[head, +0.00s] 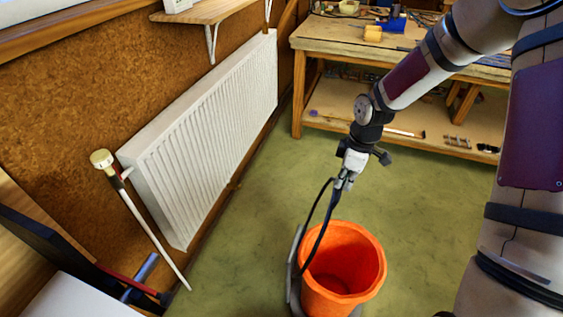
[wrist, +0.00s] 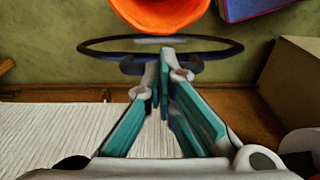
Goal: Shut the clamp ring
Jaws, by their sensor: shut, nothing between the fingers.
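A dark, thin hoop, which looks like the clamp ring (head: 318,236), slants from just below my gripper (head: 340,185) down to the left rim of an orange bucket (head: 372,262). In the wrist view the hoop (wrist: 225,43) is a flat dark oval across the picture, with darker blocks near the fingertips. I cannot tell whether its ends meet. My gripper, also in the wrist view (wrist: 160,72), is shut and empty. Its tips are close to the hoop's near side; contact is unclear. The bucket's rim (wrist: 160,25) shows beyond the hoop.
A grey upright piece (head: 294,262) stands at the bucket's left. A white radiator (head: 205,140) lines the left wall, with a pale stick (head: 150,232) leaning before it. A workbench (head: 350,38) stands behind. Green floor (head: 250,215) is open between radiator and bucket.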

